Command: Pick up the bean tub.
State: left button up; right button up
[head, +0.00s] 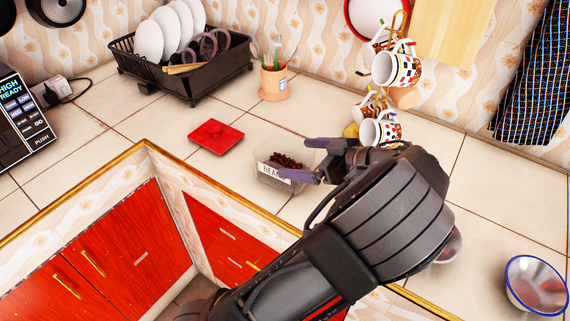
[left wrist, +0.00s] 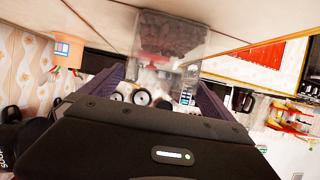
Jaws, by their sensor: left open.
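The bean tub (head: 268,180) is a small clear box with a white label reading "BEA…" and dark red beans inside. It stands open on the tiled counter, and shows at the top of the left wrist view (left wrist: 172,40). My left gripper (head: 300,158) is at the tub's right side with its purple fingers spread. In the head view one finger overlaps the tub's front right and the other is near its back right corner. In the left wrist view the tub lies just ahead of the open fingertips (left wrist: 162,80). Contact cannot be told. My right gripper is not in view.
A red lid (head: 215,137) lies left of the tub. A mug tree with patterned mugs (head: 397,66) stands behind my gripper. A dish rack (head: 180,66) and a utensil cup (head: 273,83) are at the back. A metal bowl (head: 537,284) sits at right. The counter's gold edge runs in front.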

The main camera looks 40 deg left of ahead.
aim_at(285, 157)
pick_arm(q)
jog(key=shift+a, duration=0.1)
jog(key=p+x, duration=0.1)
jog(key=x, duration=0.4)
jog(key=shift+f, duration=0.1)
jog(key=shift+c, duration=0.2)
dwell(0.5)
jog(key=c, duration=1.3)
